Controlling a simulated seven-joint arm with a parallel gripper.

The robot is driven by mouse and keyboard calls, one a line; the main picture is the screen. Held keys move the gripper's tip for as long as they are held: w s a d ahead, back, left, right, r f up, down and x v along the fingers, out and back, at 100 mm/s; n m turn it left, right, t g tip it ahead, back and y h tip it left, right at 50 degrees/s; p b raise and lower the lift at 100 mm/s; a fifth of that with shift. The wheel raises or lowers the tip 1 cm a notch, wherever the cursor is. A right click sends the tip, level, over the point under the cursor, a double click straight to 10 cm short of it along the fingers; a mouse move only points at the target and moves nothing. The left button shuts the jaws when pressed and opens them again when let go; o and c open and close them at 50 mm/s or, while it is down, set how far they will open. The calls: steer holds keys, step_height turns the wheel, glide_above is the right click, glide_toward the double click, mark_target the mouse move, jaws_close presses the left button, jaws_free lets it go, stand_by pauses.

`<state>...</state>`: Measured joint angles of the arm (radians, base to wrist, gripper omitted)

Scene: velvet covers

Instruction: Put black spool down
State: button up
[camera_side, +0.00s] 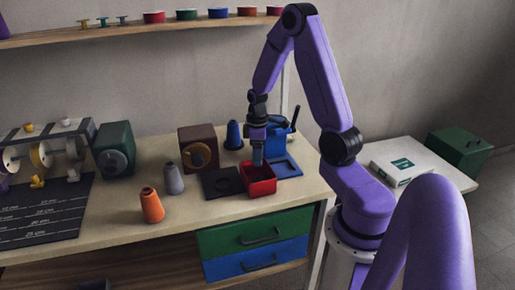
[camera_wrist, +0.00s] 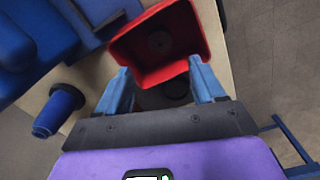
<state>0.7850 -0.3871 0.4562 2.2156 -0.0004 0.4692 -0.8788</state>
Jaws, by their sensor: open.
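My gripper (camera_side: 257,163) points down at the red bin (camera_side: 262,190), its fingertips at or just above the bin's opening. In the wrist view, its two blue fingers (camera_wrist: 163,86) stand apart with no spool held between them. The red bin (camera_wrist: 190,65) lies just beyond them. A dark round shape (camera_wrist: 160,42) shows faintly on the bin's floor; it may be the black spool, but I cannot tell for sure. A black square plate (camera_side: 210,190) with a round dark mark lies left of the bin. The bin's inside is mostly hidden in the side view.
A blue spool (camera_side: 234,136), a grey spool (camera_side: 174,179) and an orange spool (camera_side: 152,206) stand on the bench. A blue tray (camera_side: 289,168) lies right of the bin. A brown box (camera_side: 198,148) and a green box (camera_side: 115,150) stand further left.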

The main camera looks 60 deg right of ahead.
steer(key=s+a+r+n, duration=0.2)
steer(key=a+r, duration=0.2)
steer(key=a, duration=0.5)
steer(key=s+a+r+n, duration=0.15)
steer(key=a+r, duration=0.25)
steer(key=a, duration=0.5)
steer(key=s+a+r+n, duration=0.1)
steer(key=s+a, duration=0.3)
steer(key=s, duration=0.4)
steer(key=s+a+r+n, duration=0.2)
steer(key=s+a+r, duration=0.1)
steer(key=s, duration=0.6)
steer(key=shift+a+r, duration=0.4)
steer(key=shift+a, duration=0.25)
steer(key=shift+n, duration=0.25)
